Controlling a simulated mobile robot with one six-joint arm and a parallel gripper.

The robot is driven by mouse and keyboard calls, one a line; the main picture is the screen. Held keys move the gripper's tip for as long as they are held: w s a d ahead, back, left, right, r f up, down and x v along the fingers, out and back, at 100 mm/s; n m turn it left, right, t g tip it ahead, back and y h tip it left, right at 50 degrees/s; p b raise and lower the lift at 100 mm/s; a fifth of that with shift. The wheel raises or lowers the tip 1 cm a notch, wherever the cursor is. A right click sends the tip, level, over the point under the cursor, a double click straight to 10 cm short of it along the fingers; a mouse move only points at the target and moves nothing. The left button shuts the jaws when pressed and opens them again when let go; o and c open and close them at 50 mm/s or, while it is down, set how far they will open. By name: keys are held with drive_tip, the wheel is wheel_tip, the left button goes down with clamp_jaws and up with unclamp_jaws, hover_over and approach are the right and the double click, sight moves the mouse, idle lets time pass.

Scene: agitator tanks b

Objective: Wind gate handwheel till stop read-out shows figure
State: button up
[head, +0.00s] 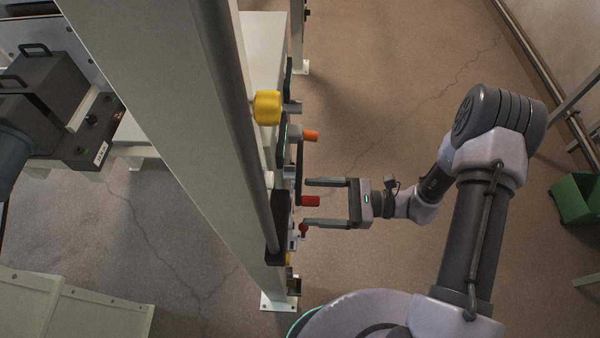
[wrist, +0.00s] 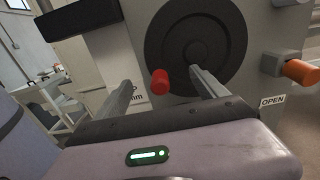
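The black round handwheel (wrist: 205,45) faces me on a grey housing in the wrist view. Its red handle (wrist: 160,82) stands out from the wheel's lower left part. In the head view the red handle (head: 311,201) points right from the panel. My gripper (head: 305,203) is open, with one finger on each side of the red handle and gaps to both. The wrist view also shows my gripper's fingers (wrist: 161,78) apart, reaching towards the wheel. A label ending in "mm" (wrist: 134,98) is partly hidden behind my left finger; I can read no read-out figure.
An orange handle (wrist: 300,72) sticks out right of the wheel, above an "OPEN" label (wrist: 272,102). A yellow knob (head: 267,107) and a small red knob (head: 303,229) are on the same frame. A green bin (head: 575,199) stands far right.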

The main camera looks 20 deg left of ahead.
clamp_jaws()
wheel_tip(320, 180, up, 2)
drive_tip(key=m+p, duration=0.2)
drive_tip(key=shift+s+r+m+p, duration=0.15)
drive_tip(key=shift+m+p, duration=0.2)
drive_tip(key=shift+m, duration=0.05)
drive_tip(key=shift+r+m+p, duration=0.2)
drive_tip(key=shift+m+p, duration=0.1)
drive_tip(key=shift+m, duration=0.2)
drive_tip(key=shift+r+m, duration=0.1)
drive_tip(key=shift+m, duration=0.3)
